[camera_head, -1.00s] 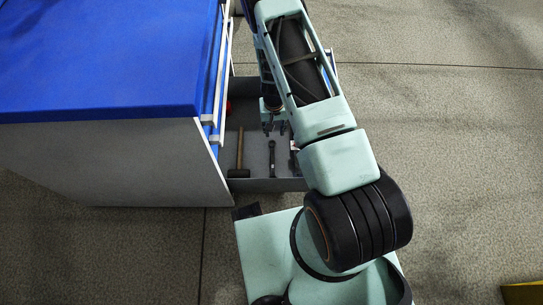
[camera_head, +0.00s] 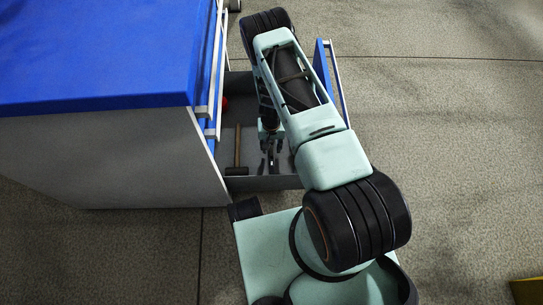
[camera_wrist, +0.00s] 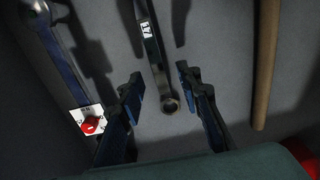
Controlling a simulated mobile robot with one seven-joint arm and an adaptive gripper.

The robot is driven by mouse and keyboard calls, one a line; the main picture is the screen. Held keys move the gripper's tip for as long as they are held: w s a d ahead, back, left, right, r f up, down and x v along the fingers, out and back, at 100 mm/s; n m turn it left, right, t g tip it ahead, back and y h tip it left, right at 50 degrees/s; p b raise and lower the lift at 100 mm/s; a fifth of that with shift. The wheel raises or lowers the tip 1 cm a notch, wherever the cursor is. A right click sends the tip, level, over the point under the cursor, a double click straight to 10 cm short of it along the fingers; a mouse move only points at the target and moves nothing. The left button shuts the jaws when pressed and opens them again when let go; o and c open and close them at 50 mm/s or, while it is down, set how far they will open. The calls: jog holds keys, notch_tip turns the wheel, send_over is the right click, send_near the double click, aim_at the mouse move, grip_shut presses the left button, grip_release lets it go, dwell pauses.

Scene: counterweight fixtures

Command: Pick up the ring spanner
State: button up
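The ring spanner (camera_wrist: 154,50) is a dark, slim tool with a small white label and a round ring end. It lies on the grey drawer floor, running up the middle of the wrist view. In the head view only part of it (camera_head: 271,168) shows below my gripper (camera_head: 271,147). In the wrist view my gripper (camera_wrist: 160,78) is open, with one finger on each side of the spanner's line near its ring end. I see no finger touching it. Its far end runs out of the wrist view.
The open drawer (camera_head: 262,184) sticks out from the blue-topped cabinet (camera_head: 100,55). A hammer with a wooden handle (camera_wrist: 266,60) lies on one side of the spanner. A dark blue tool (camera_wrist: 62,55) with a white label and red spot lies on the other. Something red (camera_wrist: 308,145) shows at lower right.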

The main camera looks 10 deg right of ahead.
aim_at(271, 151)
jog(key=shift+f, duration=0.95)
jog(key=shift+r, duration=0.1)
grip_shut()
notch_tip(271, 151, up, 10)
jog(key=p, duration=0.4)
